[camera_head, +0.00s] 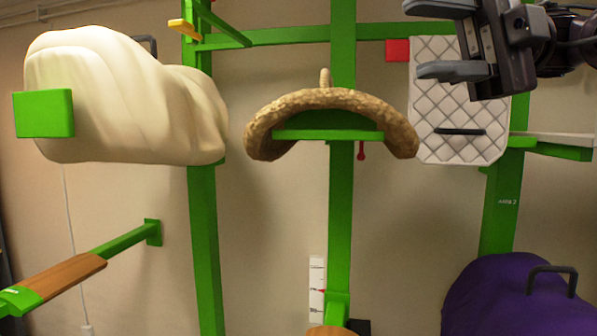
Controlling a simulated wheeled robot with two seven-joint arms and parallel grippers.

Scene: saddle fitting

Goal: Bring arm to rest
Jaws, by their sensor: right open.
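My right gripper (446,40) comes in at the top right, dark grey, with its two fingers apart and nothing between them. It is in front of the upper part of a white quilted pad (462,95) with a black handle, and hides part of it. Whether it touches the pad cannot be told. My left gripper and arm do not show.
A brown curved woolly piece (331,101) rests on a green bracket (328,135) in the middle. A cream draped bulk (130,95) hangs at left. A purple covered thing (515,296) with a handle is at lower right. A green arm with a wooden part (62,278) juts out at lower left.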

